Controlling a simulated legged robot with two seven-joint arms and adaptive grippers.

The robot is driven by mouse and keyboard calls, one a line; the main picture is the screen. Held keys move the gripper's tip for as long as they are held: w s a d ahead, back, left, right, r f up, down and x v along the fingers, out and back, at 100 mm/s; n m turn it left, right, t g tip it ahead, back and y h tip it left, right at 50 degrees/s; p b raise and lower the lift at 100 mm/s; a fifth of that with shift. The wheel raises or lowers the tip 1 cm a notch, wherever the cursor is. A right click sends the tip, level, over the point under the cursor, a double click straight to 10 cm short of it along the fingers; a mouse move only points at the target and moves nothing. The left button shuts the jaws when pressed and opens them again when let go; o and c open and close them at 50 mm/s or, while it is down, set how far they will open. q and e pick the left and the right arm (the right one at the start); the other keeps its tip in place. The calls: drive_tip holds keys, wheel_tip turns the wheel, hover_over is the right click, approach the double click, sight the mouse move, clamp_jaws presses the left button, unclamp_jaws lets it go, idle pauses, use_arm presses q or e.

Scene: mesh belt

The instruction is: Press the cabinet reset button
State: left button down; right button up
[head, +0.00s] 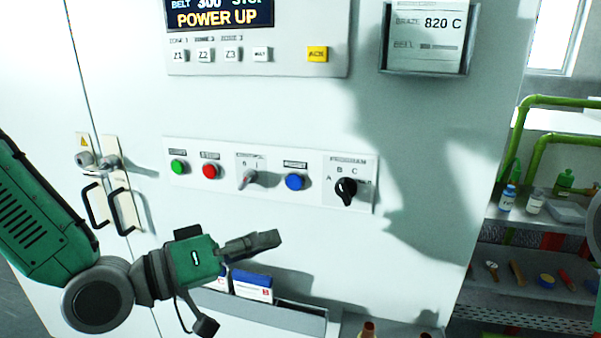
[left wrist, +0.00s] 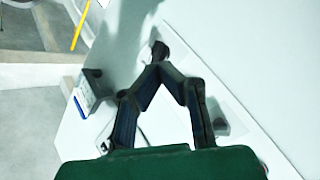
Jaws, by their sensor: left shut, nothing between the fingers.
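The blue button (head: 295,182) sits on the white control strip (head: 225,188) of the cabinet (head: 300,120). Its small label is blurred but looks like RESET. My left gripper (head: 276,238) is shut and empty, below the blue button in the head view and apart from it. In the left wrist view its fingers (left wrist: 160,70) meet at the tips in front of the pale cabinet face. I cannot pick out the blue button in that view. My right gripper is not in view.
A green button (head: 178,167), a red button (head: 210,171), a grey switch (head: 249,178) and a black program knob (head: 346,189) share the strip. A display (head: 220,15) reads POWER UP. A document tray (head: 300,318) juts out below my gripper. Shelves (head: 530,265) stand at right.

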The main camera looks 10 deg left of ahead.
sight(295, 182)
use_arm(q)
wheel_tip(295, 182, up, 3)
drive_tip(key=shift+w+r+h, duration=0.1)
drive_tip(key=shift+w+h, duration=0.05)
drive_tip(key=shift+h, duration=0.25)
drive_tip(key=shift+w+d, duration=0.15)
drive_tip(key=shift+w, duration=4.3)
drive_tip(key=shift+w+d, duration=0.1)
drive_tip(key=shift+w, duration=0.25)
